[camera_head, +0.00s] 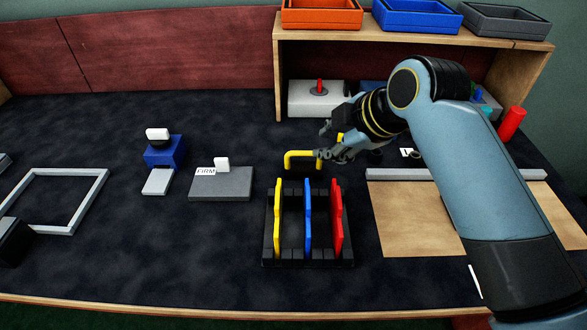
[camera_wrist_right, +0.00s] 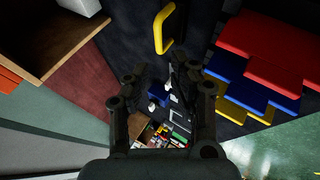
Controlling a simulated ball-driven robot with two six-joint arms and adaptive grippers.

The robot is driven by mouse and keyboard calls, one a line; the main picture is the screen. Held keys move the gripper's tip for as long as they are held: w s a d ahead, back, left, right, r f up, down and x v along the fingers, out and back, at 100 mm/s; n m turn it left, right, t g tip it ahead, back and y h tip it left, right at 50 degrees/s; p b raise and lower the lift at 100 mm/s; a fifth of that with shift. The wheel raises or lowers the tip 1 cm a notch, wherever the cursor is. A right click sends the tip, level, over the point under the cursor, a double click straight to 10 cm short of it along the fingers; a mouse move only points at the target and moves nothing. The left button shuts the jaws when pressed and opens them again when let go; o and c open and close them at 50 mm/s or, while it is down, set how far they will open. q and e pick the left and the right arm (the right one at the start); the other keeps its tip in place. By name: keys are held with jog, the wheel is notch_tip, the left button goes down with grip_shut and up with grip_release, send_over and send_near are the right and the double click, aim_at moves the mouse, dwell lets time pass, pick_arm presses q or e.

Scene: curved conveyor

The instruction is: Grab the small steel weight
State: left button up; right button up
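I cannot make out a small steel weight for certain in either view. A small dark object (camera_head: 375,156) is partly hidden behind my right arm in the head view, and I cannot tell what it is. My right gripper (camera_head: 322,142) is above the mat behind the rack, beside a yellow handle (camera_head: 301,154). In the right wrist view its two fingers (camera_wrist_right: 155,80) are apart with nothing between them. The yellow handle also shows beyond the fingertips (camera_wrist_right: 163,28). My left gripper is not in view.
A black rack (camera_head: 286,255) holds yellow, blue and red plates in front of the gripper. A wooden shelf (camera_head: 390,43) with trays stands behind. A red cylinder (camera_head: 512,123) stands right of my arm.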

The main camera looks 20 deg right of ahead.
aim_at(308, 153)
jog(key=b+x, duration=0.1)
jog(key=x, duration=0.4)
jog(key=shift+w+f, duration=0.15)
jog(key=shift+f, duration=0.2)
jog(key=x, duration=0.3)
jog(key=b+x, duration=0.1)
jog(key=x, duration=0.1)
jog(key=shift+w+d+f, duration=0.2)
jog(key=shift+w+f, duration=0.05)
jog(key=shift+f, duration=0.1)
grip_shut()
jog(key=shift+r, duration=0.1)
